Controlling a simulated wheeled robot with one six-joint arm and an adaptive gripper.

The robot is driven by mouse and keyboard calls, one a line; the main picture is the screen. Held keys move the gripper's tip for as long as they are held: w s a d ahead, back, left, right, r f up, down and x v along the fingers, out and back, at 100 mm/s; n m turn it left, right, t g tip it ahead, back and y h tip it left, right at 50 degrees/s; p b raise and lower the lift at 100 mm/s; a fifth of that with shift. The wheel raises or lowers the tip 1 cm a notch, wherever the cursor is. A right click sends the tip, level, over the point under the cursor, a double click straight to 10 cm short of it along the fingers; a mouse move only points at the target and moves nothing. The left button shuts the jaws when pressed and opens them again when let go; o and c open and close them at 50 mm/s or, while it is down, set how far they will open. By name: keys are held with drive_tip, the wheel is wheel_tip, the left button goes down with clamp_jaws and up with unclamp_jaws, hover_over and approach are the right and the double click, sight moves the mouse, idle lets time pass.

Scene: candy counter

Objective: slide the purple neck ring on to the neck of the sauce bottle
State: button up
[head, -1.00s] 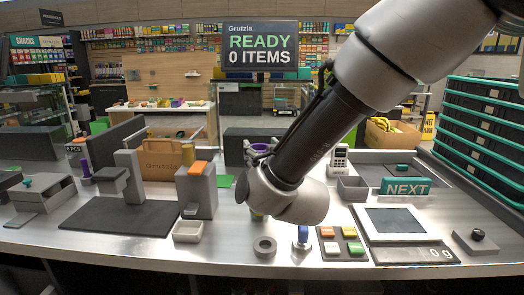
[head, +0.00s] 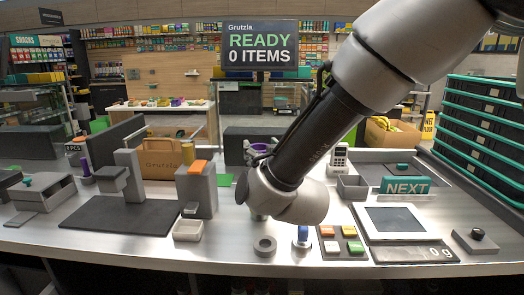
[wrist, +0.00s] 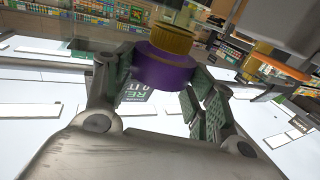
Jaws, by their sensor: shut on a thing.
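The purple neck ring (wrist: 165,70) is between the green-padded fingers of my gripper (wrist: 160,88) in the wrist view, and the gripper is shut on it. A ribbed gold-brown cap-like piece (wrist: 172,38) shows directly against the ring's upper side. I cannot tell whether it passes through the ring or only sits against it. I cannot make out the body of the sauce bottle in either view.
A grey dispenser with an orange top (head: 197,190) and a white tray (head: 188,230) stand left of my wrist. A grey ring (head: 264,246) and a blue-topped knob (head: 302,236) are in front. A button pad (head: 343,243) and a screen (head: 395,219) are to the right.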

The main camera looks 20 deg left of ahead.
drive_tip(key=shift+f, duration=0.45)
drive_tip(key=o, duration=0.8)
drive_tip(key=v, duration=1.2)
